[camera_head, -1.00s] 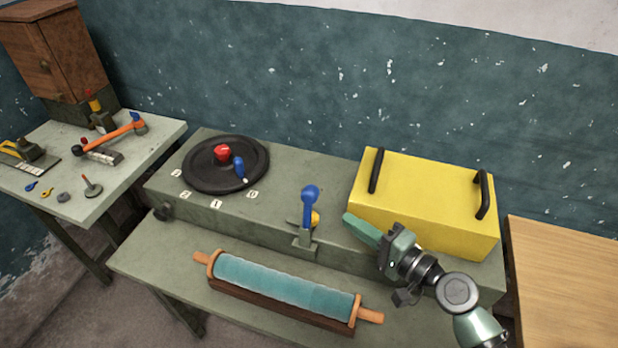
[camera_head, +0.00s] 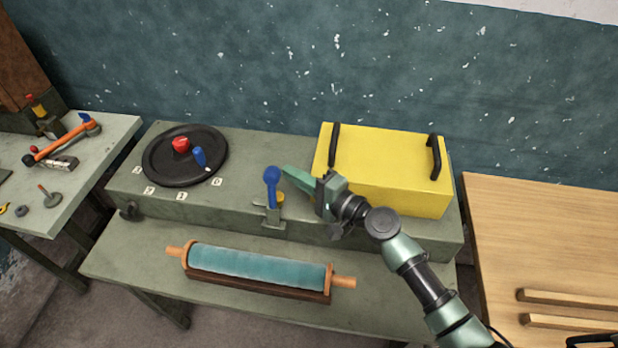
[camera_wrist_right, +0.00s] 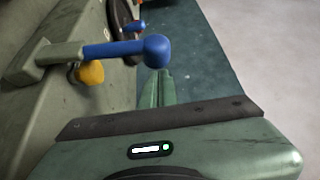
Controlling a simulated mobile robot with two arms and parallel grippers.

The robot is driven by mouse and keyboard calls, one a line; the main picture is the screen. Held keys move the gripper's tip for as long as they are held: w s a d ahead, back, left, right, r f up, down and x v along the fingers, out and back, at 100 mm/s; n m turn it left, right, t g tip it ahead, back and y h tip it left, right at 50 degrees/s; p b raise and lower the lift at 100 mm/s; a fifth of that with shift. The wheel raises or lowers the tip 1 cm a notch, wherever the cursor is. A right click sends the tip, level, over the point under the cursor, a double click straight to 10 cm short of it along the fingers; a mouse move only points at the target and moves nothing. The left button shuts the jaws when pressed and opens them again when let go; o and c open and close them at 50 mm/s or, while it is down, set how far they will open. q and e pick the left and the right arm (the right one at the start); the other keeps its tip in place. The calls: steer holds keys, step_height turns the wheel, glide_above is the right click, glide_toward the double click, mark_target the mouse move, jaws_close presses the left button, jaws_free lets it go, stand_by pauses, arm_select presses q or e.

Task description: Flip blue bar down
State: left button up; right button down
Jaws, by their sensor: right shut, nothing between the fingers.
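The blue bar (camera_head: 272,190) with a round blue knob stands upright from a bracket on the front of the green-grey bench console. In the right wrist view the blue bar (camera_wrist_right: 112,50) runs across the upper middle, its knob just beyond my fingertips. My right gripper (camera_head: 287,172) is shut and empty, its fingertips just right of the knob in the head view. In the right wrist view the shut fingers (camera_wrist_right: 157,88) point toward the knob; I cannot tell whether they touch it. My left gripper is not in view.
A yellow box (camera_head: 385,170) with black handles sits right of the bar, behind my right arm. A black dial (camera_head: 185,165) with red and blue knobs lies left. A teal roller (camera_head: 258,268) rests in front below. A yellow knob (camera_wrist_right: 90,73) sits beside the bar's base.

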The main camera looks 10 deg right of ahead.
steer(key=shift+x, duration=1.15)
